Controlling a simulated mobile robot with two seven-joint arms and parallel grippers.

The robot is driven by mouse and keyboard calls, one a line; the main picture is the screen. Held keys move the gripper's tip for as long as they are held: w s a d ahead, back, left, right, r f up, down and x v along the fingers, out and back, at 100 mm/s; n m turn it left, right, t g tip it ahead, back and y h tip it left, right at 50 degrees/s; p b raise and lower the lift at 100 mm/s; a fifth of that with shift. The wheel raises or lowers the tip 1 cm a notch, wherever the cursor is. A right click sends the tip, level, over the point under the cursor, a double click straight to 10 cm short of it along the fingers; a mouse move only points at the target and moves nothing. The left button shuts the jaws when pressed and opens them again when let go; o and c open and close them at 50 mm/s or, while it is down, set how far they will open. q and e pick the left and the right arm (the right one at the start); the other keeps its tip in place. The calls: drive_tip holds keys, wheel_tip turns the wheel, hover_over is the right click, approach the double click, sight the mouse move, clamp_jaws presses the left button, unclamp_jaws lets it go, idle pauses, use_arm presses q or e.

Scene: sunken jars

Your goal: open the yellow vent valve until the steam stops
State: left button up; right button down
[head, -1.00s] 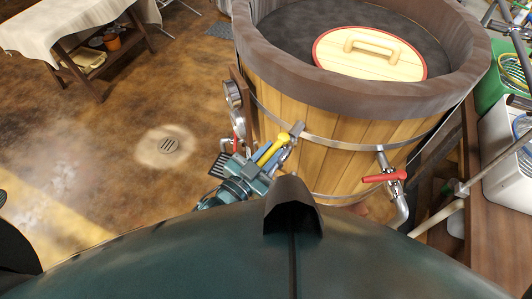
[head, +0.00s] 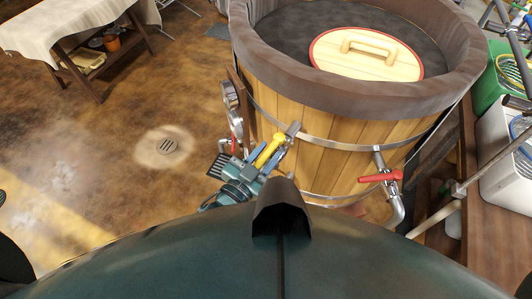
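The yellow vent valve handle (head: 268,150) is a short lever on a metal fitting at the left side of the wooden tub (head: 335,160). My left gripper (head: 260,155) is at this handle, with blue-grey fingers close along both sides of it. I cannot tell whether they grip it or only stand around it. The gripper body hides the lower part of the fitting. No steam shows clearly. My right gripper is not in view.
A red-handled tap (head: 381,177) sticks out of the tub to the right. A red-rimmed lid (head: 366,55) is on top. The floor around the drain (head: 167,146) is clear.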

use_arm(q)
drive_tip(key=shift+o, duration=1.2)
drive_tip(key=shift+r, duration=0.1)
drive_tip(key=v, duration=1.3)
drive_tip(key=shift+b, duration=0.35)
drive_tip(key=shift+a, duration=0.15)
